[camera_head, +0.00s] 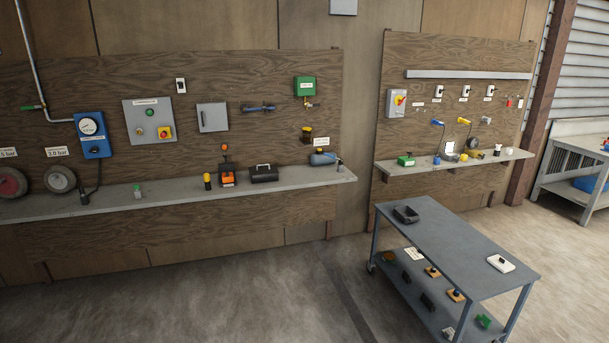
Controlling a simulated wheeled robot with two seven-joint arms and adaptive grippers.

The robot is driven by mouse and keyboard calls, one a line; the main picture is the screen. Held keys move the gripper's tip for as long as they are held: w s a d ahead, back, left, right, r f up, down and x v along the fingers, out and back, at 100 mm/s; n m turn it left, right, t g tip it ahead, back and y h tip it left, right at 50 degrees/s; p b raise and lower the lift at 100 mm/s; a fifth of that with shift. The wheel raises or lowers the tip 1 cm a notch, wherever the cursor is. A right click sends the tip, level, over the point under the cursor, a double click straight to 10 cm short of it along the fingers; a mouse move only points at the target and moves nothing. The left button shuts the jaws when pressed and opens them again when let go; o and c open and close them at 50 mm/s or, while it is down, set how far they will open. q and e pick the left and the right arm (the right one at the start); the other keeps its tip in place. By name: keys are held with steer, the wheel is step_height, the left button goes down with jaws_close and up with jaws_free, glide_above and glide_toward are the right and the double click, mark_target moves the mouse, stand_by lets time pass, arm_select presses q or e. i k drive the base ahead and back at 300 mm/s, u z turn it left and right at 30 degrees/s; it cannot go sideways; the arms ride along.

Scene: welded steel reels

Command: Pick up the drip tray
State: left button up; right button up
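A small dark shallow open tray (406,215), which looks like the drip tray, lies on the top of a grey trolley (450,252), near its far left corner. Nothing touches it, and the part of the trolley top around it is bare. Whether anything lies inside it is too small to tell. Neither of my grippers is in view.
A white device (500,263) lies at the trolley's right end. Small items, including a green one (483,321), sit on its lower shelf. A long wall shelf (130,202) and a shorter one (480,161) hold tools. The concrete floor (230,300) is clear.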

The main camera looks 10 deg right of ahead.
mark_target(405, 214)
steer(key=z, duration=0.1)
steer(key=i, duration=2.05)
steer(key=z, duration=0.45)
steer(key=i, duration=2.15)
steer(key=z, duration=0.35)
